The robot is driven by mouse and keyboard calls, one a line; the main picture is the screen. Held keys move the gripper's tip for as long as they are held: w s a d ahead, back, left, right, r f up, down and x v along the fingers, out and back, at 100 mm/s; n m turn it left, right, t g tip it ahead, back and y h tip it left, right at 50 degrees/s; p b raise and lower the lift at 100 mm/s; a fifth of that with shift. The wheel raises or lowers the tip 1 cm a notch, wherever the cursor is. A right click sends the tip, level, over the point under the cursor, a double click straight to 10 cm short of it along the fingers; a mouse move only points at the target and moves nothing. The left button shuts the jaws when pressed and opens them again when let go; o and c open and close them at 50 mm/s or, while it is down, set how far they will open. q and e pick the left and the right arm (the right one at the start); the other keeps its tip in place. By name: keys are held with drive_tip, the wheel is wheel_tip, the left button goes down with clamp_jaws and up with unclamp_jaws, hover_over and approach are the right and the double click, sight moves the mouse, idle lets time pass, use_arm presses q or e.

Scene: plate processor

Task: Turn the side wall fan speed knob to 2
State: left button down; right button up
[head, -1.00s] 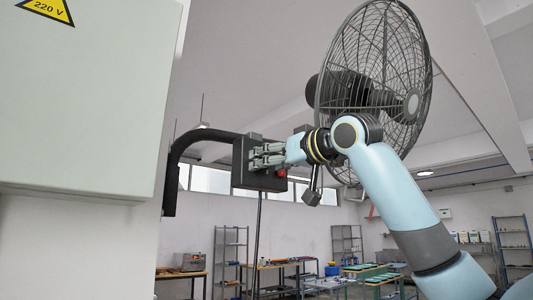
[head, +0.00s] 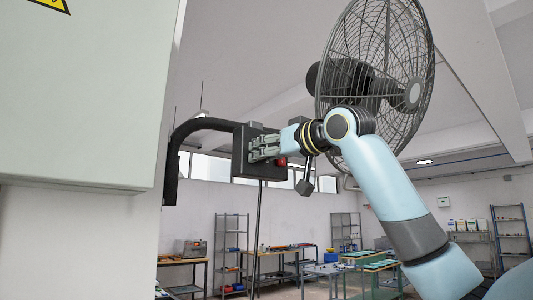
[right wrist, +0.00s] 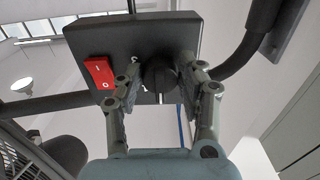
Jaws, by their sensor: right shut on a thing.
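The side wall fan (head: 375,75) has a round wire cage and hangs at the upper right in the head view. Its dark control box (head: 241,168) sits on a bent black bracket left of the fan. In the right wrist view the box (right wrist: 130,28) carries a black speed knob (right wrist: 158,78) and a red switch (right wrist: 100,72). My right gripper (right wrist: 155,85) is shut on the knob, with one finger on each side. It also shows at the box in the head view (head: 254,148). The knob's setting cannot be read clearly. My left gripper is not in view.
A large pale cabinet (head: 80,110) fills the left side of the head view, near the bracket (head: 195,128). A black pull cord or hanging block (head: 305,187) is below my right wrist. Benches and shelves (head: 230,250) stand far back.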

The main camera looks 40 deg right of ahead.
drive_tip(key=m, duration=0.3)
drive_tip(key=shift+a+r+m, duration=0.1)
drive_tip(key=shift+m, duration=0.3)
drive_tip(key=m, duration=0.3)
drive_tip(key=shift+a+m+b, duration=0.1)
drive_tip(key=shift+m+b, duration=0.2)
drive_tip(key=shift+b, duration=0.1)
drive_tip(key=shift+a+r+m+b, duration=0.15)
drive_tip(key=shift+m+b, duration=0.35)
drive_tip(key=shift+m, duration=1.55)
drive_tip(key=shift+d+r+m+b, duration=0.1)
drive_tip(key=shift+m+b, duration=0.35)
drive_tip(key=shift+m, duration=1.6)
drive_tip(key=o, duration=1.1)
drive_tip(key=shift+s, duration=0.1)
